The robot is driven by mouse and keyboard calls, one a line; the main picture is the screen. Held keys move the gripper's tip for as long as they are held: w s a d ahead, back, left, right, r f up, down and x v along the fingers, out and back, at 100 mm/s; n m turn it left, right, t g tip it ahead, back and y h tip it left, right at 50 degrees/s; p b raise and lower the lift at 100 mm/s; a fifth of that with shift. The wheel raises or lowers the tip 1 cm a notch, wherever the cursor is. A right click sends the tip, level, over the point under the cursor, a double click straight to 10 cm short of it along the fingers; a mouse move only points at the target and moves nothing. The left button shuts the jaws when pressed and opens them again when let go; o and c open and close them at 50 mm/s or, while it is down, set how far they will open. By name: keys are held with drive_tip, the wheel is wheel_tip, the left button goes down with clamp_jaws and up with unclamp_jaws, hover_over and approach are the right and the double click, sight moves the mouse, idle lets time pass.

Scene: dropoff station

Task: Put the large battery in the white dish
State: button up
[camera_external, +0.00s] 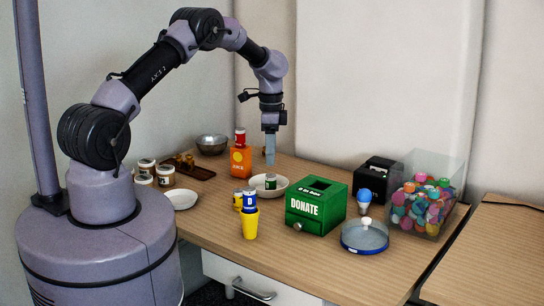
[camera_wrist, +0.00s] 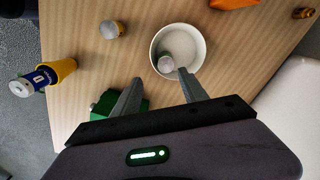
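A large blue and white battery (camera_external: 249,199) stands in a yellow cup (camera_external: 250,225). A flat white dish (camera_external: 182,200) lies at the table's left edge and looks empty. A deeper white bowl (camera_external: 281,190) holds a small green-labelled cylinder (camera_external: 270,181). The bowl also shows in the wrist view (camera_wrist: 194,35). My gripper (camera_external: 269,160) points down above the table behind the bowl. Its fingers (camera_wrist: 160,76) are apart and empty.
A green DONATE box (camera_external: 315,206) stands right of the bowl. An orange carton (camera_external: 240,161) with a red can (camera_external: 240,136) on top stands left of my gripper. A blue-rimmed dish (camera_external: 365,237), a light bulb (camera_external: 364,200) and a clear bin (camera_external: 423,197) are at right.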

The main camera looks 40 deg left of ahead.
drive_tip(key=s+r+n+t+p, duration=0.1)
drive_tip(key=s+r, duration=0.2)
drive_tip(key=r, duration=0.6)
drive_tip(key=s+r+n, duration=0.1)
drive_tip(key=s+r, duration=0.1)
drive_tip(key=r, duration=0.7)
drive_tip(key=s+a+r+n+t+y, duration=0.1)
drive_tip(key=s+r+n+t, duration=0.1)
drive_tip(key=s+r, duration=0.9)
drive_tip(key=s+f+n+t, duration=0.1)
drive_tip(key=s, duration=0.9)
drive_tip(key=s+a+f+n+t+y, duration=0.1)
drive_tip(key=s, duration=0.9)
drive_tip(key=shift+s+a+n+t, duration=0.15)
drive_tip(key=shift+a+n+t, duration=0.1)
drive_tip(key=shift+n+t, duration=0.15)
